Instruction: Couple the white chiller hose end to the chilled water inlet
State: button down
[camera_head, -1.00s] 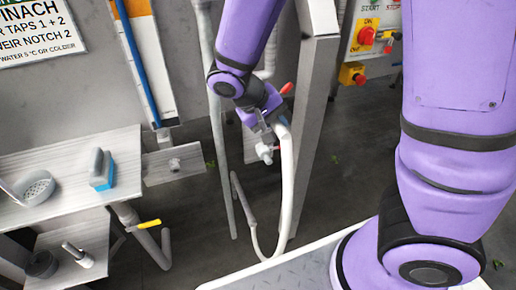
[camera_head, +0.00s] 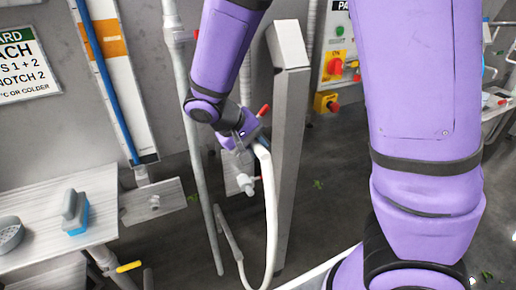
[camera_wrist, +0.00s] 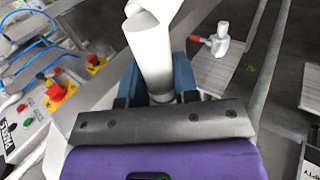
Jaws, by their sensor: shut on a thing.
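My gripper (camera_head: 257,142) is shut on the white hose (camera_head: 270,205). In the wrist view its blue fingers (camera_wrist: 158,84) grip the hose (camera_wrist: 150,50) from both sides. The hose hangs in a loop toward the floor; its lower part leaves the head view. A white fitting with a small red handle (camera_head: 246,184) sits on a grey plate, just below and left of the gripper. It also shows in the wrist view (camera_wrist: 216,42), right of the hose and apart from it. No label shows whether this fitting is the chilled water inlet. The held hose end's mouth is hidden.
A slanted grey post (camera_head: 288,150) stands close to the gripper's right. A grey vertical pipe (camera_head: 195,140) runs at left. A shelf (camera_head: 100,190) holds a blue-and-grey brush (camera_head: 75,212). A control panel with red buttons (camera_head: 335,66) is behind. Open floor lies right of the post.

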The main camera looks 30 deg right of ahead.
jog(key=shift+w, duration=1.7)
jog(key=shift+w, duration=2.2)
jog(key=c, duration=0.8)
grip_release()
jog(key=v, duration=1.1)
jog(key=s+d+r+t+y, duration=0.1)
jog(key=s+d+r+y, duration=0.4)
jog(key=s+d+r, duration=0.45)
jog(key=s+d+t, duration=0.1)
jog(key=s, duration=0.4)
jog(key=s+d+t+y, duration=0.1)
jog(key=s, duration=0.4)
jog(key=s+d+r+t+y, duration=0.1)
jog(key=s+t, duration=0.1)
jog(key=s, duration=0.3)
jog(key=shift+s+d, duration=0.35)
jog(key=shift+d, duration=0.05)
